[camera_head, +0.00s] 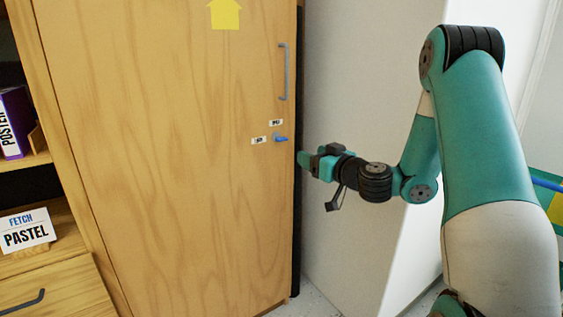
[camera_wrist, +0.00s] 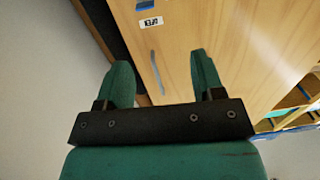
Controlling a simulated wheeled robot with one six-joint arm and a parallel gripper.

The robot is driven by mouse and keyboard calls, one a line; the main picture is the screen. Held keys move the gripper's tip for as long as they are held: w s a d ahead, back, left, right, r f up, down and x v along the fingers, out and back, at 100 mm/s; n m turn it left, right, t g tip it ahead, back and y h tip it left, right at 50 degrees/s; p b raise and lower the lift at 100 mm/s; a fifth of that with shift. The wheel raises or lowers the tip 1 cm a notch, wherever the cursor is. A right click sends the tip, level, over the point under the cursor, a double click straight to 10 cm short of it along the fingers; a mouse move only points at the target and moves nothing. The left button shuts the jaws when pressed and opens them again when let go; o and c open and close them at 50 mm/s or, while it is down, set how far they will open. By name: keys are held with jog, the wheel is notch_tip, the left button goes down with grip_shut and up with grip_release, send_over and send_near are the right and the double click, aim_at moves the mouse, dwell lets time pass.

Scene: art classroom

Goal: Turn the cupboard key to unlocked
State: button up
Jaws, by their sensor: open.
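The cupboard door (camera_head: 180,150) is light wood and closed. A small blue key (camera_head: 280,138) sits in it near the right edge, lying roughly level. Small white labels sit above it (camera_head: 276,123) and to its left (camera_head: 259,140); their print is too small to read surely. My gripper (camera_head: 303,160) is just right of the key and slightly lower, apart from it. In the wrist view my gripper (camera_wrist: 160,62) is open, with nothing between its green fingers. A blue piece, apparently the key (camera_wrist: 145,5), is cut by the top edge, near a white label (camera_wrist: 150,23).
A grey door handle (camera_head: 284,72) is above the key and also shows in the wrist view (camera_wrist: 156,72). A pale wall (camera_head: 350,90) stands close to the right of the cupboard. Open shelves with a "PASTEL" sign (camera_head: 26,230) are at the left.

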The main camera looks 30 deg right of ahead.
jog(key=d+h, duration=0.1)
jog(key=d, duration=0.1)
jog(key=p, duration=1.3)
send_near(282, 138)
jog(key=w, duration=0.1)
jog(key=shift+m, duration=0.3)
jog(key=w+p, duration=0.1)
jog(key=w, duration=0.3)
jog(key=w+p, duration=0.1)
jog(key=w, duration=0.3)
jog(key=shift+w+a+f+p, duration=0.2)
jog(key=shift+w+f+p, duration=0.1)
jog(key=shift+w, duration=0.1)
jog(key=c, duration=0.9)
